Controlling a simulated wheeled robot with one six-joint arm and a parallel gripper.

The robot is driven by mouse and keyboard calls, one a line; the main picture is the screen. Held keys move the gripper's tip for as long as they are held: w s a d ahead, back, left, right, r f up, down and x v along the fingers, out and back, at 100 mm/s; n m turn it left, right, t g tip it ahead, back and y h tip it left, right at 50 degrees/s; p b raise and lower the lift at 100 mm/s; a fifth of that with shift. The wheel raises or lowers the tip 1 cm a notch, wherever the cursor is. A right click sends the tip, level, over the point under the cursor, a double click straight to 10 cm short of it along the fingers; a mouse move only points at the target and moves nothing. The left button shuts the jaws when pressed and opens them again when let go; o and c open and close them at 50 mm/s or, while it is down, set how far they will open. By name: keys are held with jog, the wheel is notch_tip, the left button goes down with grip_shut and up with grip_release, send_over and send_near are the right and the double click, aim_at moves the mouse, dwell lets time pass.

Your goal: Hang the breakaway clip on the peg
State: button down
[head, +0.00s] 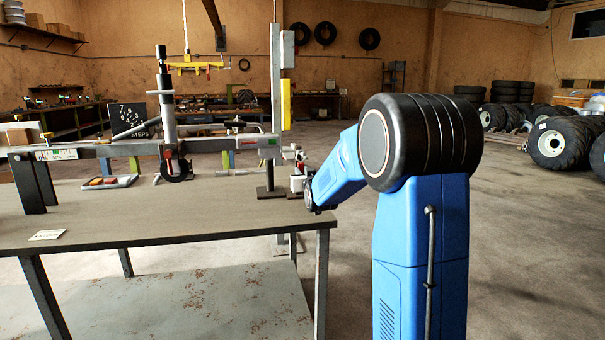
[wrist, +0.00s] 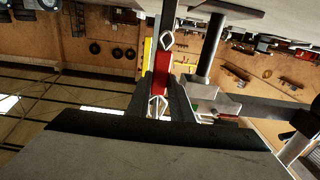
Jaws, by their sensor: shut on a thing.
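In the wrist view my gripper (wrist: 160,92) is shut on a red clip (wrist: 162,74), taken here as the breakaway clip. A pale wire loop shows at each end of the clip. In the head view my gripper (head: 304,184) is at the table's right end, beside the coupler end of the trailer beam, and small. A red and white bit (head: 299,168) shows there at its fingers. I cannot pick out the peg with certainty in either view.
A grey trailer beam (head: 110,149) with a jack (head: 168,110) spans the table (head: 190,212). A tall upright post (head: 276,90) stands close to my gripper. In the wrist view a metal bracket (wrist: 212,101) is close on the right. Open floor lies right of the table.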

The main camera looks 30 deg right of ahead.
jog(key=c, duration=1.5)
grip_release()
jog(key=v, duration=1.7)
jog(key=shift+s+r, duration=0.1)
jog(key=shift+s, duration=0.15)
jog(key=shift+a, duration=0.1)
